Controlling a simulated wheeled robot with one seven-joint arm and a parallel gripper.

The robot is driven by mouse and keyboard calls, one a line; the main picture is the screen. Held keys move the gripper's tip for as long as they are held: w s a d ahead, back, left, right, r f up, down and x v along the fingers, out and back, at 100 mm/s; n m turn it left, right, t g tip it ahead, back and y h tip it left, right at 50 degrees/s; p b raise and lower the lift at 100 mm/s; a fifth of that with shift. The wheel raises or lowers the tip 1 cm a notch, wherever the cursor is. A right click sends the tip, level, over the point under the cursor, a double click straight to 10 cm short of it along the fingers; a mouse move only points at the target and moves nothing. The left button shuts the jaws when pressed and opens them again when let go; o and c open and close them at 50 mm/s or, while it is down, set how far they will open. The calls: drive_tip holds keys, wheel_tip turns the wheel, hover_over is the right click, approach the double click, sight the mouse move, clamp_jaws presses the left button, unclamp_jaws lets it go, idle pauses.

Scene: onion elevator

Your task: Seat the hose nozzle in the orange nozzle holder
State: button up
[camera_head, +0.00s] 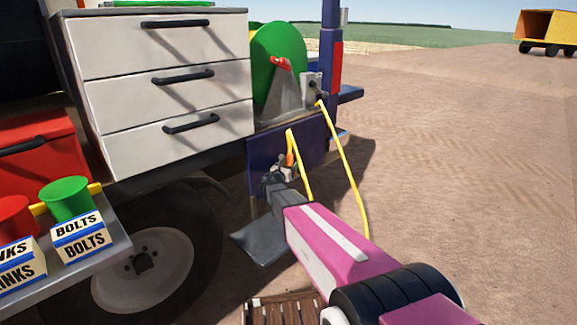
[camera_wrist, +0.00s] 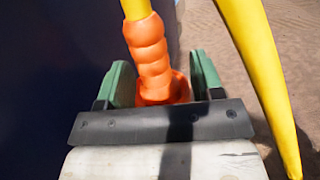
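The hose nozzle, an orange ribbed grip (camera_wrist: 152,58) on the end of a yellow hose (camera_wrist: 247,45), stands upright between my gripper's (camera_wrist: 163,82) green finger pads in the wrist view. Gaps show on both sides of the nozzle, so the fingers look open around it. An orange rim, which looks like the nozzle holder (camera_wrist: 181,86), shows behind the nozzle's lower end. That lower end is hidden by my gripper, so its depth in the holder cannot be seen. In the head view the nozzle (camera_head: 290,159) is small, at my gripper (camera_head: 282,168) against the dark blue panel (camera_head: 262,150).
The yellow hose (camera_head: 345,165) loops down from the truck's rear beside my arm. A green reel (camera_head: 276,55) stands above the panel. White drawers (camera_head: 175,85) and a shelf with a green bolts bin (camera_head: 70,200) are left. Open dirt ground lies right.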

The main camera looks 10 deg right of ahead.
drive_tip(key=shift+w+a+f, duration=0.25)
drive_tip(key=shift+f, duration=0.15)
drive_tip(key=shift+s+a, duration=0.15)
drive_tip(key=shift+s, duration=0.05)
drive_tip(key=s+d+r+v, duration=0.1)
drive_tip(key=v, duration=0.9)
drive_tip(key=s+d+f+m+g+y, duration=0.1)
drive_tip(key=s+d+f+m+g, duration=0.2)
drive_tip(key=s+d+m+g, duration=0.35)
drive_tip(key=s+d+f+m+g+y, duration=0.1)
drive_tip(key=s+d+f+m+g, duration=0.35)
drive_tip(key=s+m, duration=0.35)
drive_tip(key=s+a+f+m+g+y, duration=0.1)
drive_tip(key=s+a+m+g+y, duration=0.1)
drive_tip(key=s+m+y, duration=0.3)
drive_tip(key=s+a+f+m+g+y, duration=0.1)
drive_tip(key=s+a+m+g+y, duration=0.1)
drive_tip(key=s+m+y, duration=0.3)
drive_tip(key=s+m, duration=0.2)
drive_tip(key=m, duration=0.1)
drive_tip(key=shift+s+a+m, duration=0.25)
drive_tip(key=shift+s+m, duration=0.1)
